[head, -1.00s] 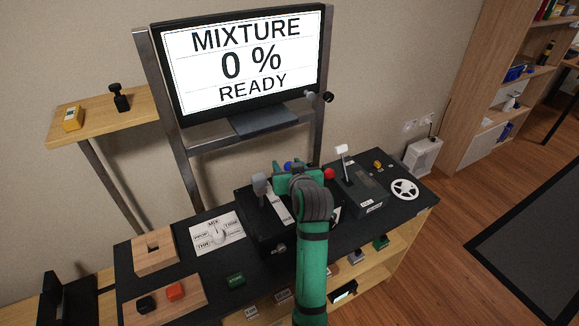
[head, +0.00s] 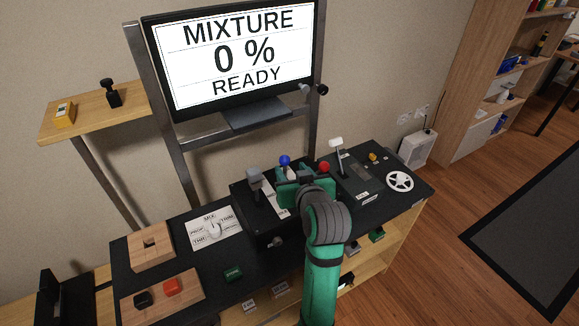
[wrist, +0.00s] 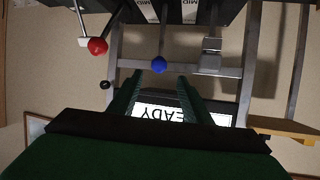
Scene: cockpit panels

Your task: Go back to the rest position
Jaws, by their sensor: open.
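My gripper (head: 292,180) is green and open, over the middle of the black console (head: 225,262) in the head view. In the wrist view its two fingers (wrist: 162,88) are spread with nothing held between them. A lever with a blue ball knob (head: 285,160) stands just beyond the gripper. In the upside-down wrist view the blue knob (wrist: 159,64) lies ahead of the fingertips, apart from them. A red-knobbed lever (head: 324,167) stands to the right. My gripper hides part of the lever panel.
A grey-handled lever (head: 255,178) stands close to the left of my gripper. A white-topped lever (head: 336,142) and a white wheel (head: 400,181) are at the right. The screen (head: 236,60) above reads "MIXTURE 0 % READY". A small shelf (head: 90,110) is at the left.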

